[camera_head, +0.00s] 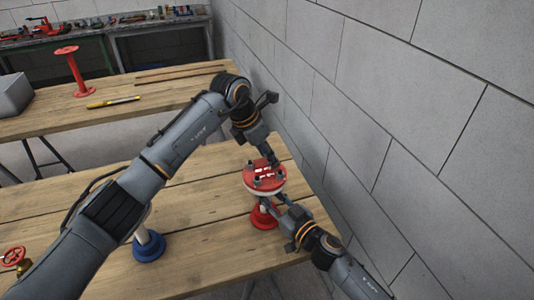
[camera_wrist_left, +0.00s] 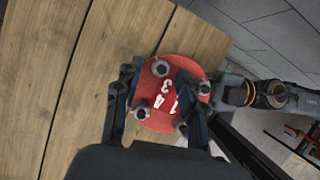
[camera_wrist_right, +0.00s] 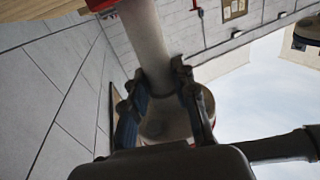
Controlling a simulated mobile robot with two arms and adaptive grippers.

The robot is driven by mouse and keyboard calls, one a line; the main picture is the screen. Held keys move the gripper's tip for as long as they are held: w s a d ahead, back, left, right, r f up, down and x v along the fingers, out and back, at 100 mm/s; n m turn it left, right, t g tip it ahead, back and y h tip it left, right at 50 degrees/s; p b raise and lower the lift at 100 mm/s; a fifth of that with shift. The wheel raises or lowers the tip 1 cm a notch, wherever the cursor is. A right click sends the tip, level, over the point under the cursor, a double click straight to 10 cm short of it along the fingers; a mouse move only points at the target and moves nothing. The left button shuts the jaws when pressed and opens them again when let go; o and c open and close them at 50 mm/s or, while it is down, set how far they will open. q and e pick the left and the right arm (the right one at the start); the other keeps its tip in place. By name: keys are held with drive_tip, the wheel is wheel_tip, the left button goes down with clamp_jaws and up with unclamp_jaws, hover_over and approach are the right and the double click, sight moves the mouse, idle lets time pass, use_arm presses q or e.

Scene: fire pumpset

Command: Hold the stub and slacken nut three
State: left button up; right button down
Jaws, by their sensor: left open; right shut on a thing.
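The stub is a short flanged pipe on the near table, with a red top flange (camera_head: 264,178) and a red foot (camera_head: 263,217). Its top carries several nuts and white numbers; 3, 4 and 1 show in the left wrist view. Nut three (camera_wrist_left: 160,68) is beside the 3, near the flange's edge. My left gripper (camera_head: 271,160) is open just above the flange, pointing down; its fingers straddle part of the flange in the left wrist view. My right gripper (camera_head: 281,205) is shut on the stub's pale pipe (camera_wrist_right: 147,38) below the flange. A dark finger hides part of the flange.
A blue-footed part (camera_head: 149,247) stands behind my left arm. A red valve handwheel (camera_head: 13,256) is at the left. The block wall (camera_head: 420,130) is close on the right. The far table holds a red stand (camera_head: 75,75) and a yellow tool (camera_head: 113,102).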

use_arm(q)
clamp_jaws()
drive_tip(key=shift+n, duration=0.3)
drive_tip(key=n, duration=0.1)
drive_tip(key=n+t+y, duration=0.1)
drive_tip(key=n, duration=0.2)
drive_tip(key=shift+s+d+n, duration=0.15)
drive_tip(key=shift+s+n, duration=0.1)
drive_tip(key=shift+n, duration=0.05)
drive_tip(key=n, duration=0.1)
drive_tip(key=n+y, duration=0.1)
drive_tip(key=n, duration=0.1)
drive_tip(key=n+t+y, duration=0.1)
drive_tip(key=n, duration=0.1)
drive_tip(key=shift+s+d, duration=0.1)
drive_tip(key=shift+d, duration=0.25)
drive_tip(key=shift+n, duration=0.3)
unclamp_jaws()
